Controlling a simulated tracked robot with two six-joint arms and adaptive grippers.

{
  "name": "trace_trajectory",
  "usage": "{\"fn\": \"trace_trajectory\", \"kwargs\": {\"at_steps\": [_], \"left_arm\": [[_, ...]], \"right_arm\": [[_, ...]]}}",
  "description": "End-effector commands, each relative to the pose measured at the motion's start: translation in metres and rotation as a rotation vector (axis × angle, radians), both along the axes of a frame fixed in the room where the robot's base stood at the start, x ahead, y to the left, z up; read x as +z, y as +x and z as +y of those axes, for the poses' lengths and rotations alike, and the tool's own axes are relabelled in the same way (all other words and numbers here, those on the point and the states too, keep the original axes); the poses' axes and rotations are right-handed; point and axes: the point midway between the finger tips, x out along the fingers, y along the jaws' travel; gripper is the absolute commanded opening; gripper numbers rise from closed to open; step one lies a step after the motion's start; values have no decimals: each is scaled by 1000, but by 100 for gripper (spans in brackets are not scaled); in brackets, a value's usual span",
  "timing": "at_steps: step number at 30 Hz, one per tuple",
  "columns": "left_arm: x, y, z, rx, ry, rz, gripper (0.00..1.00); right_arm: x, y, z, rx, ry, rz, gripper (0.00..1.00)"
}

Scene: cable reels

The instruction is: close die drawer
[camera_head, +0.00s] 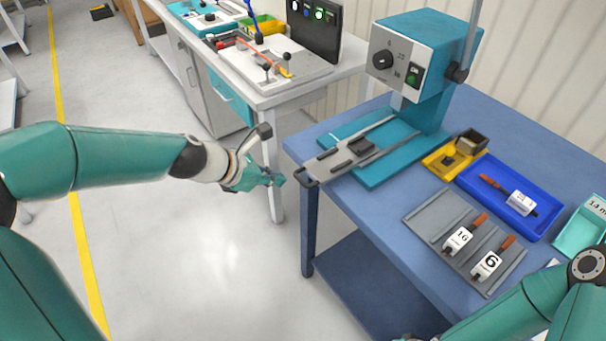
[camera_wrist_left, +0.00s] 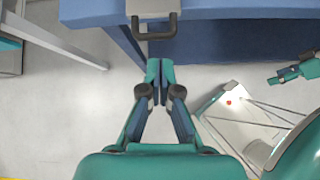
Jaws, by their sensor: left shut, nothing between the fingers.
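The die drawer (camera_head: 345,158) is a grey sliding plate under the teal press (camera_head: 420,70), pulled out over the front of its teal base. Its dark handle (camera_head: 306,179) sticks out at the blue table's corner. In the left wrist view the handle (camera_wrist_left: 155,30) is a dark loop at the top. My left gripper (camera_head: 279,181) is shut and empty, just in front of the handle and apart from it. Its closed fingertips (camera_wrist_left: 160,66) point at the handle. My right gripper (camera_wrist_left: 297,70) seems to show small at the right of the wrist view; its jaws are unclear.
The blue table (camera_head: 375,215) holds a grey tray (camera_head: 428,215) with two numbered dies, a yellow tray (camera_head: 436,168), a blue tray (camera_head: 545,228) and a mint bin (camera_head: 575,240). A white workbench (camera_head: 270,98) stands behind. The floor left of the table is clear.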

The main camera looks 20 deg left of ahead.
Motion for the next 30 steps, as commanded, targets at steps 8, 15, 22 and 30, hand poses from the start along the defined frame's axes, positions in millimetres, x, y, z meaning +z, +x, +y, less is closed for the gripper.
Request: {"fn": "trace_trajectory", "kwargs": {"at_steps": [8,15,22,30], "left_arm": [[12,15,-9,74,-98,7,0],[-17,39,-28,71,-93,6,0],[-37,57,-42,72,-93,5,0],[-42,63,-45,74,-91,5,0]], "right_arm": [[-6,0,0,0,0,0,60],[-16,0,0,0,0,0,60],[-23,0,0,0,0,0,60],[-23,0,0,0,0,0,60]]}}
